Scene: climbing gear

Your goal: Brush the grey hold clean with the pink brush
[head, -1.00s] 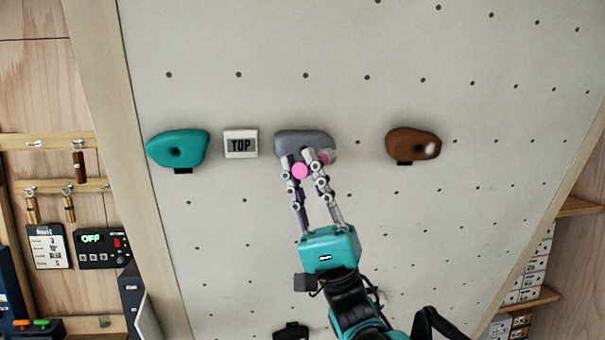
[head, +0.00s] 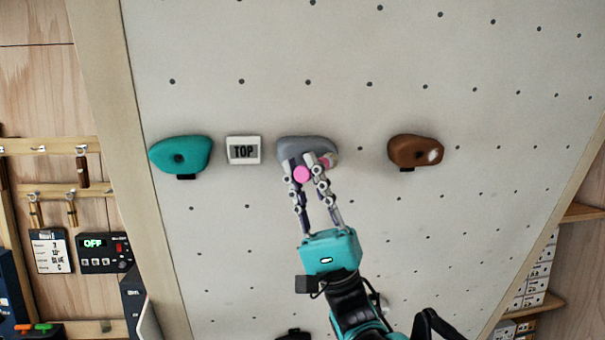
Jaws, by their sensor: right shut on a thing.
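My right gripper (head: 305,168) reaches up from below and is shut on the pink brush (head: 301,175). The brush's round pink end shows between the fingers, with more pink at the right finger. The brush is at the lower front of the grey hold; I cannot tell whether its bristles touch it. The fingers hide the lower part of the hold. No pale patch shows on the visible part of the hold. My left gripper is not in view.
A brown hold (head: 415,150) with a white patch is to the right. Tools hang on a wooden rack (head: 50,146) at far left. The panel above the holds is clear.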

